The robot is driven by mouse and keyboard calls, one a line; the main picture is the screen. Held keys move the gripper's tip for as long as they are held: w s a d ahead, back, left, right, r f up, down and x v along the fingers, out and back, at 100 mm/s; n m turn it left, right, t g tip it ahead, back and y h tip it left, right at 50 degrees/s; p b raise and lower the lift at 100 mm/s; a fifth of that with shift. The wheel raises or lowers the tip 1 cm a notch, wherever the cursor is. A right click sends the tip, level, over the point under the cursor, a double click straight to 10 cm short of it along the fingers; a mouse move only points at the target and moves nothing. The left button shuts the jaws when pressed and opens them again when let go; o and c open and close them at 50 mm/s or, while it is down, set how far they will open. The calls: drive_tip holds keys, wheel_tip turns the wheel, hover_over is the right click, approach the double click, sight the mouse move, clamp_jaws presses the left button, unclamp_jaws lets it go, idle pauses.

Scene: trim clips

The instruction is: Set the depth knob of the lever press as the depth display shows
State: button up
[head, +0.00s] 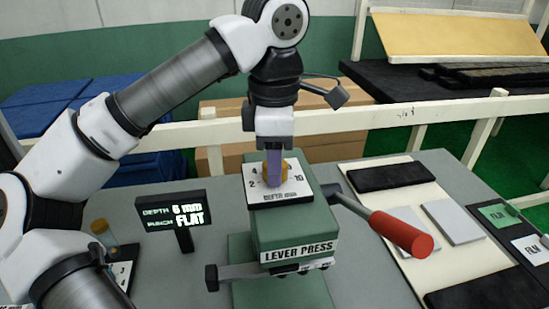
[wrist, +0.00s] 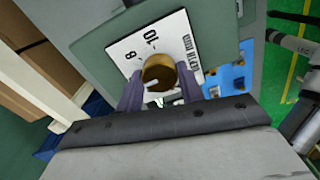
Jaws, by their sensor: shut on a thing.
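The lever press (head: 292,232) is a green block with a white dial plate (head: 255,196) on top. The plate shows 2 at left and 10 at right in the head view; 8 and 10 show in the wrist view. My gripper (head: 273,170) points down and is shut on the round brass depth knob (wrist: 157,70), one finger on each side. A pale pointer mark shows on the knob in the wrist view; the number it faces is hard to tell. The black depth display (head: 172,213) reads depth 6 mm, though the digit is slightly unclear, and punch FLAT.
A red-handled lever (head: 400,233) sticks out right of the press. A light board (head: 455,262) with dark and grey pads lies at right. Another brass knob (head: 99,226) with a numbered plate is partly hidden behind my arm. A cream rail (head: 345,120) runs behind the table.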

drive_tip(key=o, duration=1)
drive_tip(key=shift+r, duration=0.15)
drive_tip(key=shift+r+p, duration=1.5)
drive_tip(key=shift+r, duration=5.3)
drive_tip(key=shift+f, duration=0.1)
